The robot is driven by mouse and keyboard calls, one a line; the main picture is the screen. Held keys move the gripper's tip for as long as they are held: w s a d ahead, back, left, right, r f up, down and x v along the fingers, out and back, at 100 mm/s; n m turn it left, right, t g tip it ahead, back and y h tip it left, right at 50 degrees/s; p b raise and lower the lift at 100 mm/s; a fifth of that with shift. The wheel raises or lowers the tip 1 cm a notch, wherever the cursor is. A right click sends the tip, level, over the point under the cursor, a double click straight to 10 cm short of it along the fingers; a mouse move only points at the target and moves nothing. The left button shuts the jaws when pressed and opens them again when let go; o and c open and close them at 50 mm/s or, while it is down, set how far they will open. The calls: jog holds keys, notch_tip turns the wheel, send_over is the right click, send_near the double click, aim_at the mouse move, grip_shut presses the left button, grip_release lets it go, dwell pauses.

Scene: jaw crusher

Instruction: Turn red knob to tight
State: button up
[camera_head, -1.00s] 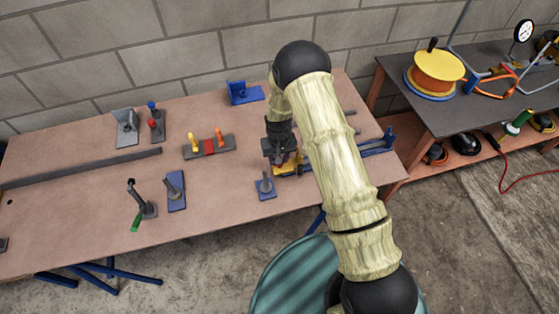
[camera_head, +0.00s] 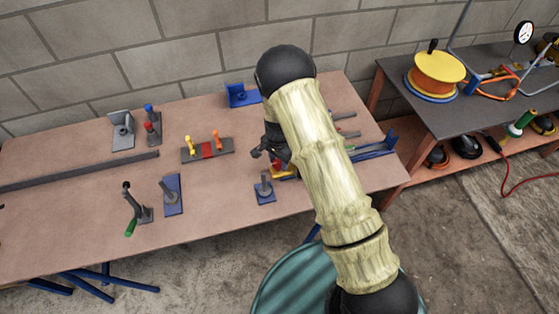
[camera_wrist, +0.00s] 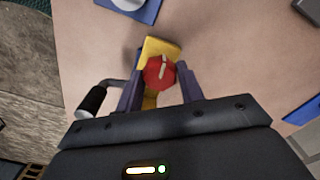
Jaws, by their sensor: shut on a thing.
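The red knob (camera_wrist: 159,73), with a pale pointer line on its face, shows in the wrist view on a yellow body (camera_wrist: 160,47). The line runs nearly up and down in the picture. My gripper (camera_wrist: 160,88) has one finger on each side of the knob and is shut on it. In the head view my gripper (camera_head: 271,150) is at the yellow device (camera_head: 284,173) on the table's right part, and my arm hides much of that device.
A crank with a black handle (camera_wrist: 91,101) is close to my left finger in the wrist view. On the table (camera_head: 80,225), a blue-based fixture (camera_head: 265,193) stands in front of the device and a blue bracket (camera_head: 241,95) behind it. A grey block with colored levers (camera_head: 207,150) lies to the left.

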aim_at(278, 162)
jog(key=shift+w+m, duration=0.1)
jog(key=shift+m, duration=0.7)
jog(key=shift+r, duration=0.1)
jog(key=o, duration=1)
notch_tip(278, 162, up, 17)
jog(key=shift+a+r+b, duration=0.1)
jog(key=shift+b, duration=0.85)
